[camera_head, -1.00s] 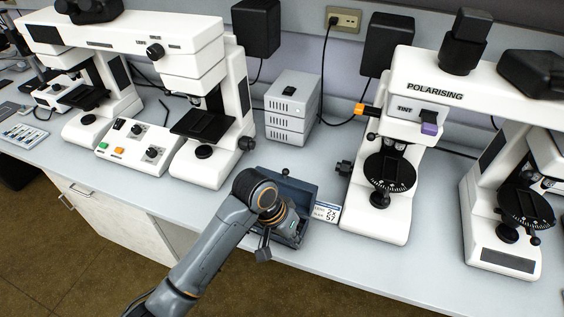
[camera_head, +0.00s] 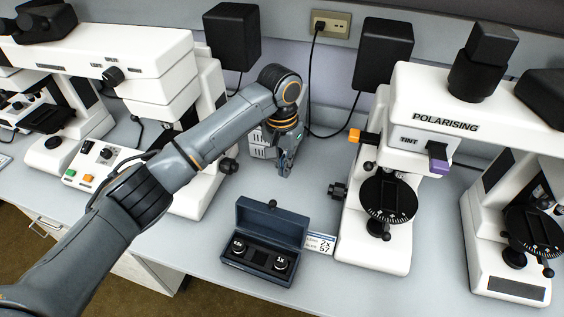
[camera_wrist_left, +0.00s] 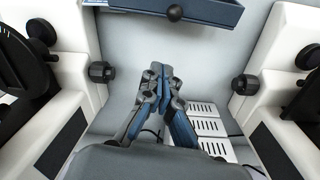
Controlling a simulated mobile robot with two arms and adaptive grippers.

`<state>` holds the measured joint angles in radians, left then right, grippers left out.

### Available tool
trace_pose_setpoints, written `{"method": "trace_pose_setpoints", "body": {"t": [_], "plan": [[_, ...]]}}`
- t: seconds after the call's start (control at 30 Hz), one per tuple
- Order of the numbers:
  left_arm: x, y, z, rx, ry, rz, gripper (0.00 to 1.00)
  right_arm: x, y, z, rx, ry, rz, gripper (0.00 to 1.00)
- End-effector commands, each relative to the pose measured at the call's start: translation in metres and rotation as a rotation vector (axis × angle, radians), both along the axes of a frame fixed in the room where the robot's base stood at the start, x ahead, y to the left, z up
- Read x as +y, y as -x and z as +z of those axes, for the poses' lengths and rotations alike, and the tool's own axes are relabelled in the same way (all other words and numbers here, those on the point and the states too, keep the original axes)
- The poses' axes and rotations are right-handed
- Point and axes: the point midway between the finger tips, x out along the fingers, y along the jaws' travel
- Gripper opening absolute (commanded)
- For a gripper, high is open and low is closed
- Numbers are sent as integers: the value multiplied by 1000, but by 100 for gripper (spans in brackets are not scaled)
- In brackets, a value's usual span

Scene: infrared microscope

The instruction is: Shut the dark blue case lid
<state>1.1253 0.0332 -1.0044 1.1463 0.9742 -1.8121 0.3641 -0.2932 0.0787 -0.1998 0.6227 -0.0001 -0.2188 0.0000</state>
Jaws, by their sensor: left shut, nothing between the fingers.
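The dark blue case (camera_head: 262,255) stands open on the bench near its front edge. Its lid (camera_head: 272,222) is raised at the back, with a small dark knob on its top edge. Two round lens pieces sit inside the case. My left gripper (camera_head: 284,172) is shut and empty, pointing down behind the case, apart from it. In the left wrist view the shut fingertips (camera_wrist_left: 160,70) are over bare bench. The back of the lid (camera_wrist_left: 200,8) and its round knob show at the top there. My right gripper is not seen.
The polarising microscope (camera_head: 385,190) is to the right. Another white microscope (camera_head: 165,100) is to the left, partly behind my arm. A grey vented box (camera_head: 257,143) is behind my gripper. Bench between gripper and lid is clear.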

Motion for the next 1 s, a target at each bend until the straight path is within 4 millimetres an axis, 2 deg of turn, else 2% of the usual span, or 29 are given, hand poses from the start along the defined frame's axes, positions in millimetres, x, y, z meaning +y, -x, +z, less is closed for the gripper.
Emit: {"method": "trace_pose_setpoints", "body": {"t": [0.03,0.13,0.3,0.57,0.7,1.0], "plan": [[1,1,-11,4,-3,3,0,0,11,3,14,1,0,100],[-1,2,-33,5,-2,3,0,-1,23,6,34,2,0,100],[-3,3,-70,3,-2,1,0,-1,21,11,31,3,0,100],[13,26,-57,-2,1,-1,0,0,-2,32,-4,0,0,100],[17,33,-56,-2,1,0,0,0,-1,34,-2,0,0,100],[17,34,-56,-1,1,0,0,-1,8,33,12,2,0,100]]}}
